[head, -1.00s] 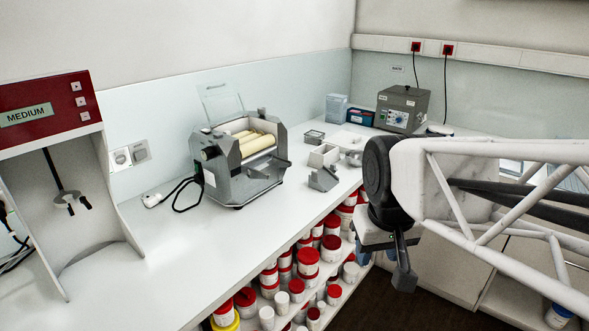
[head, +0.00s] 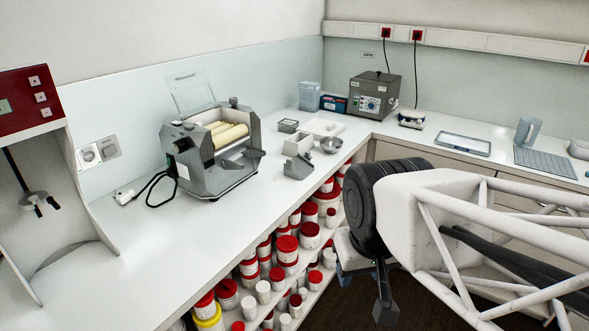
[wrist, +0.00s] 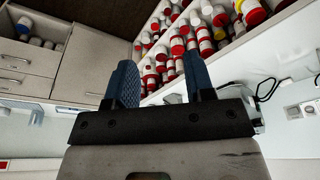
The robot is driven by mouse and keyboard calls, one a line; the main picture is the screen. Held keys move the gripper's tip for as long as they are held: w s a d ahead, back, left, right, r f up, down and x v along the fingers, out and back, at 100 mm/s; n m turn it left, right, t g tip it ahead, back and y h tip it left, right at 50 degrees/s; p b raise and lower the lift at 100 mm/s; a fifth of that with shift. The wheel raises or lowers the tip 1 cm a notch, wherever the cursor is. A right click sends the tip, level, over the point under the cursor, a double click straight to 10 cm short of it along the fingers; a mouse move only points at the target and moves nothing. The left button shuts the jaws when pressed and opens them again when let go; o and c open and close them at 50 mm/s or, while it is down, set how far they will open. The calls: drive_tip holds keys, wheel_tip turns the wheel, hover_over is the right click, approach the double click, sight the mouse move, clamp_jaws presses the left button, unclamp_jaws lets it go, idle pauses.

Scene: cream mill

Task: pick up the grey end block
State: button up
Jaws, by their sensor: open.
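The grey end block (head: 298,167) sits on the white worktop near its front edge, right of the mill. It is small, with an upright part and a lower part. My gripper (head: 366,290) is in front of the bench, below worktop level, apart from the block; it is partly hidden by my wrist. In the wrist view my gripper (wrist: 160,82) shows two blue fingers spread apart with nothing between them. The end block cannot be made out in the wrist view.
The mill (head: 212,150) with cream rollers stands left of the block. Red-lidded jars (head: 287,245) fill shelves under the worktop. A grey control box (head: 375,96) stands in the corner. The front-left worktop is clear.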

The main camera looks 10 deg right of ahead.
drive_tip(key=shift+w, duration=0.1)
drive_tip(key=w+d+r+n, duration=0.1)
drive_tip(key=w+r, duration=0.3)
drive_tip(key=w, duration=0.6)
drive_tip(key=w+r+n, duration=0.1)
drive_tip(key=w+r, duration=0.3)
drive_tip(key=w, duration=0.6)
drive_tip(key=n+g, duration=0.3)
drive_tip(key=n, duration=0.4)
hover_over(308, 152)
drive_tip(key=f, duration=1.9)
drive_tip(key=shift+s+a+f, duration=0.1)
drive_tip(key=shift+s+f, duration=0.1)
drive_tip(key=shift+f, duration=0.1)
drive_tip(key=shift+w+f, duration=0.25)
drive_tip(key=shift+f, duration=0.05)
drive_tip(key=shift+f, duration=1.25)
